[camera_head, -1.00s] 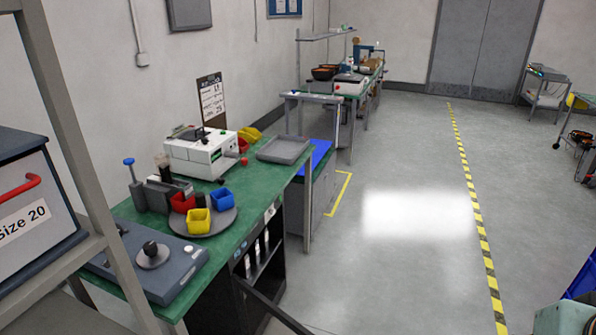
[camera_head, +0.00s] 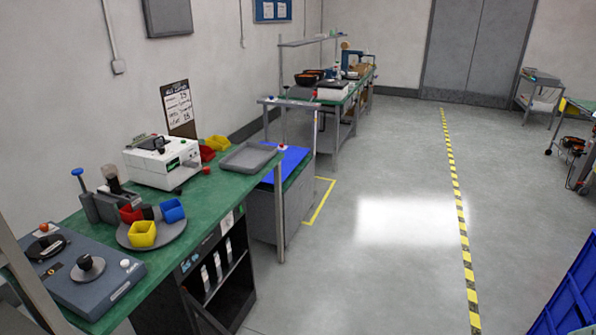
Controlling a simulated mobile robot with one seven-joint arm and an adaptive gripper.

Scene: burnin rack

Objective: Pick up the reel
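I cannot make out a reel for certain in the head view. A grey flat device (camera_head: 85,285) at the near end of the green bench (camera_head: 235,188) carries a round disc with a dark knob (camera_head: 88,266); I cannot tell whether this is a reel. A round grey turntable (camera_head: 168,236) behind it holds a yellow bin (camera_head: 142,234), a blue bin (camera_head: 173,211) and a red bin (camera_head: 130,214). My gripper is not in view.
A white machine (camera_head: 163,162) and an empty grey tray (camera_head: 248,157) stand farther along the bench. Grey floor (camera_head: 375,270) lies open right of the bench, crossed by a yellow-black line (camera_head: 460,211). A blue crate-like object (camera_head: 572,290) stands at the lower right.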

